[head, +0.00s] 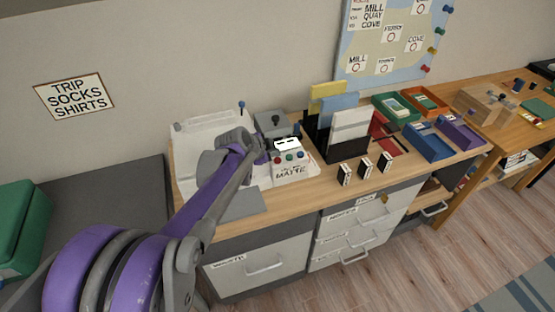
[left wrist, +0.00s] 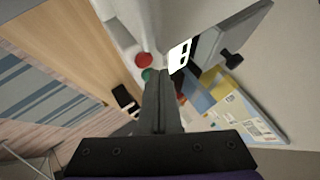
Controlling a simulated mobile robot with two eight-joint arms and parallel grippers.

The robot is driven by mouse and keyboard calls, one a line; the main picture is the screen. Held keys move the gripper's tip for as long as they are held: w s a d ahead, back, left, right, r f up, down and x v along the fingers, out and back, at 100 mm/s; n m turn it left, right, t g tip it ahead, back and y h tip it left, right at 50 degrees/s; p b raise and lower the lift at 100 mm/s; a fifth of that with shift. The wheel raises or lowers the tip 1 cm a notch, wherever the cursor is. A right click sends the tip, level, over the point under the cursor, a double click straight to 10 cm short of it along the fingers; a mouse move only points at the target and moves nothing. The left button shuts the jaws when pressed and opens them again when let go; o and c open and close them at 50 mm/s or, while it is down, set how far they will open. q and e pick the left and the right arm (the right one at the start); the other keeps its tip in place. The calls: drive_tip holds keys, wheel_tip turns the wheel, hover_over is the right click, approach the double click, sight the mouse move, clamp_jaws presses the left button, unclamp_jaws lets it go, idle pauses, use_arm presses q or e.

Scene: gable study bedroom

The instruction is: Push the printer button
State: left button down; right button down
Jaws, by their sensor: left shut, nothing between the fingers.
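A white printer (head: 295,170) with the word MATTE on its front stands on the wooden desk. Its panel has a red button (head: 278,160), a green button (head: 289,157) and a blue button (head: 300,154), below a small lit display (head: 287,143). My left gripper (head: 266,154) is at the printer's left side, close to the buttons. In the left wrist view its shut, empty fingers (left wrist: 160,78) point at the panel, beside the green button (left wrist: 148,75) and the red button (left wrist: 144,60). I cannot tell whether they touch. The blue button is not clear there. My right gripper is not in view.
A black file holder (head: 340,150) with folders stands right of the printer. Several small black-and-white blocks (head: 364,167) line the desk front. Blue and purple trays (head: 430,145) lie farther right. A grey flat sheet (head: 242,204) lies at the front left. Drawers (head: 262,262) are below.

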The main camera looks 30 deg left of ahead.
sight(274, 164)
use_arm(q)
drive_tip(key=shift+f, duration=0.1)
idle(0.5)
drive_tip(key=shift+f, duration=0.3)
drive_tip(key=shift+f+b, duration=0.35)
drive_tip(key=shift+f, duration=0.05)
idle(0.5)
drive_tip(key=shift+r, duration=0.1)
drive_tip(key=shift+r+p, duration=0.7)
drive_tip(key=shift+r, duration=0.05)
wheel_tip(274, 164, up, 5)
drive_tip(key=p, duration=0.4)
idle(0.5)
